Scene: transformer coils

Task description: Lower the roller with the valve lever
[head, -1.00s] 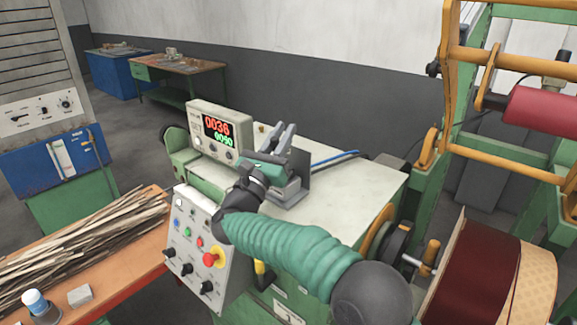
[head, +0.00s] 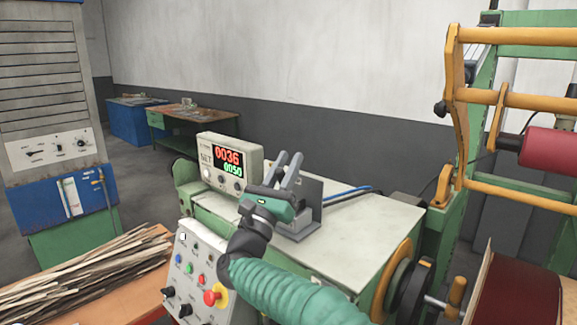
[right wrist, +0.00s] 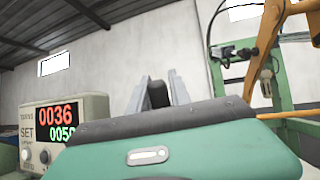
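My right gripper (head: 290,160) is over the machine's cabinet top, beside the display box, with its two grey fingers pointing up and apart. In the right wrist view the fingers (right wrist: 158,90) stand on either side of a dark rounded piece (right wrist: 157,95). It may be the valve lever's knob; I cannot tell whether they touch it. A grey bracket (head: 312,188) stands just behind the gripper, and the hand hides part of it. The red roller (head: 548,150) is at the right, on the yellow frame. My left gripper is out of view.
The display box (head: 230,163) reads 0036 and 0050. The pale cabinet top (head: 365,240) is clear to the right. A wound coil (head: 515,295) sits at lower right.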

